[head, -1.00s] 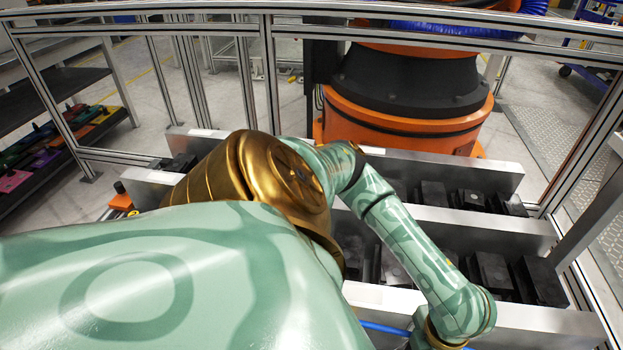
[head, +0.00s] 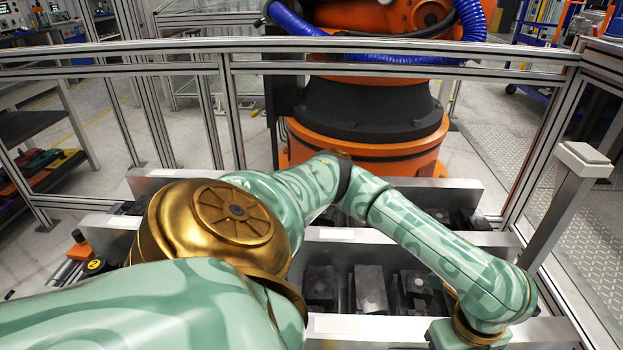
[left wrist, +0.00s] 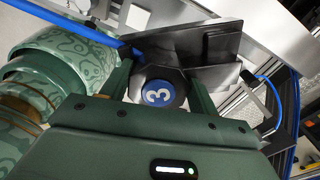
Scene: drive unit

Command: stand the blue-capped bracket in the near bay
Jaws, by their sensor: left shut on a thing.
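The blue-capped bracket shows in the left wrist view as a round blue cap (left wrist: 158,93) with a white 3 and dark metal plates (left wrist: 185,50) beyond it. My left gripper (left wrist: 158,78) has a finger on each side of the cap and is shut on the bracket. In the head view my left arm reaches across to the lower right, and its gripper is below the picture. The near bay cannot be told apart for sure. My right gripper is in neither view.
Pale metal rails (head: 350,326) run across the head view, with dark blocks (head: 370,288) between them. An orange and black part (head: 80,250) with a yellow-marked cap lies at the left. An aluminium frame and orange robot (head: 370,140) stand behind. A blue cable (left wrist: 294,120) passes near the gripper.

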